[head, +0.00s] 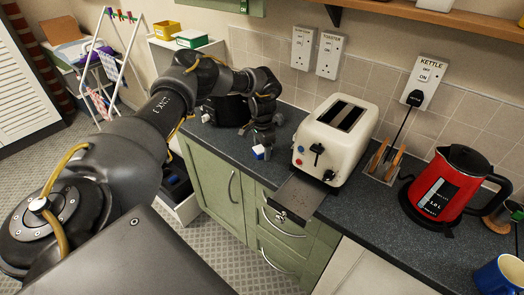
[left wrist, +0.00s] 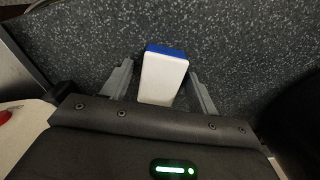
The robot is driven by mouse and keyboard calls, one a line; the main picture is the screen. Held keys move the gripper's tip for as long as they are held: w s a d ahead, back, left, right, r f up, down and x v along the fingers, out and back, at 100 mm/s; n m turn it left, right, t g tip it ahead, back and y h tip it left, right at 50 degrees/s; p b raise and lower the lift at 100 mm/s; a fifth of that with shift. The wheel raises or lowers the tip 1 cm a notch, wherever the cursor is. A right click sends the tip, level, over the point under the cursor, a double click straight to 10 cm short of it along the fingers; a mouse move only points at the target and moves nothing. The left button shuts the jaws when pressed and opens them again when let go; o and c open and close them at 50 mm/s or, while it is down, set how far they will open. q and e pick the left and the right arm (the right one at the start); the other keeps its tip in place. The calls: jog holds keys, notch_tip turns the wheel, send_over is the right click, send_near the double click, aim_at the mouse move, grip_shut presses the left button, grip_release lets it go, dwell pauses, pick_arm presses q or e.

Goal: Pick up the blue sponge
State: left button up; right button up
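The blue sponge (head: 259,153) is a small block with a blue layer and a white layer, on the dark speckled counter left of the toaster. In the left wrist view the sponge (left wrist: 164,76) lies between the two grey fingers of my left gripper (left wrist: 160,69). The fingers are apart, with a narrow gap visible beside the sponge, so it does not look gripped. In the head view my left gripper (head: 262,139) points down at the counter, and its wrist partly hides the sponge. My right gripper is not in view.
A cream toaster (head: 335,138) stands close right of the left gripper. A red kettle (head: 448,187), a toast rack (head: 383,163) and a blue mug (head: 499,276) stand farther right.

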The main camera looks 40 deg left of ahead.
pick_arm(q)
jog(key=c, duration=0.9)
jog(key=shift+r+b, duration=0.2)
jog(key=shift+b, duration=0.1)
notch_tip(320, 180, up, 2)
jog(key=shift+w+r+b, duration=0.1)
jog(key=shift+w+b, duration=0.05)
jog(key=shift+b, duration=0.7)
jog(key=s+d+r, duration=0.3)
jog(key=s+d+r+b, duration=0.1)
jog(key=s+d+r, duration=0.2)
jog(key=s+r, duration=0.1)
jog(key=s+d+r+b, duration=0.1)
jog(key=s+d+r, duration=0.2)
jog(key=shift+s+r, duration=0.2)
jog(key=shift+s, duration=0.2)
